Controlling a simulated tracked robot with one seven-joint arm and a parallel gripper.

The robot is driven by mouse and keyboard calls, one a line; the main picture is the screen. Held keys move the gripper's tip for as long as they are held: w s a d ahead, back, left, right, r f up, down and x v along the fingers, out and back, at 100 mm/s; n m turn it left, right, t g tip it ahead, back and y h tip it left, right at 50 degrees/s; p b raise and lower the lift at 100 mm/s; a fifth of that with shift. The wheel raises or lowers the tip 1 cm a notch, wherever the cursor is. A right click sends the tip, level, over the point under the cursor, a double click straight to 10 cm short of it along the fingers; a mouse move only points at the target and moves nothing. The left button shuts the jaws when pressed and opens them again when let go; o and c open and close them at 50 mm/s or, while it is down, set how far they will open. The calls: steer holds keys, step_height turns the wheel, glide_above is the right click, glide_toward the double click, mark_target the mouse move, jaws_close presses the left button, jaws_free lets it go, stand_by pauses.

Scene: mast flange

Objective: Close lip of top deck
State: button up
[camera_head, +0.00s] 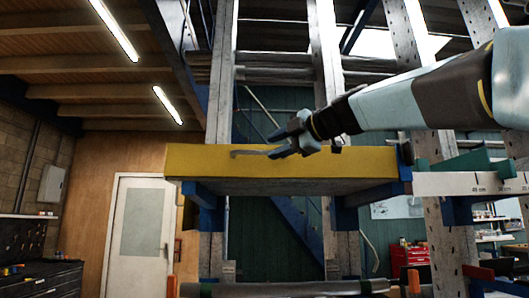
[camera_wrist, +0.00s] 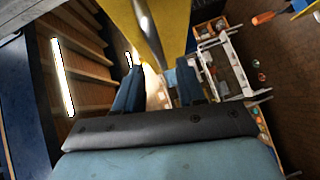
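The top deck shows in the head view as a wide shelf with a yellow front lip (camera_head: 340,161) and a grey underside. A thin grey curved bar (camera_head: 248,154), perhaps a handle, lies along the lip's face left of centre. My gripper (camera_head: 279,143) comes in from the right, in front of the lip and just right of the bar. In the wrist view its two dark fingers stand apart with nothing between them (camera_wrist: 157,75). The yellow lip (camera_wrist: 178,25) and the grey bar (camera_wrist: 148,32) show beyond the fingertips. I cannot tell whether a finger touches the lip.
Perforated grey uprights (camera_head: 218,90) and blue brackets (camera_head: 205,204) stand around the deck. A white rail with markings (camera_head: 470,184) extends right. A horizontal bar (camera_head: 285,288) crosses below. In the wrist view, a white frame (camera_wrist: 222,68) and an orange-handled tool (camera_wrist: 264,18) lie to the right.

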steer(key=f+v, duration=0.1)
steer(key=v, duration=0.5)
steer(key=shift+s+d+r, duration=0.25)
steer(key=shift+d+r, duration=0.15)
steer(key=shift+r, duration=0.1)
steer(key=w+d+f+m+t+h, duration=0.2)
steer(key=d+f+m+t+h, duration=0.3)
steer(key=d+m+t+h, duration=0.7)
steer(key=s+d+f+m+g+h, duration=0.1)
steer(key=d+f+m+g, duration=0.2)
steer(key=f+m, duration=0.25)
steer(key=d+f+m+g+h, duration=0.1)
steer(key=d+f+m+g, duration=0.2)
steer(key=f, duration=0.4)
steer(key=s+f+m+g, duration=0.2)
steer(key=s+f, duration=0.3)
steer(key=f, duration=0.5)
steer(key=s+a+f+m+g+y, duration=0.1)
steer(key=s+f+g, duration=0.4)
steer(key=f, duration=0.5)
steer(key=s+f+m+g, duration=0.2)
steer(key=s+f+g, duration=0.1)
steer(key=s+f, duration=0.4)
step_height(320, 180, down, 4)
steer(key=shift+a+r+m+g+y, duration=0.1)
steer(key=shift+a+m+g+y, duration=0.2)
steer(key=shift+m+g, duration=0.1)
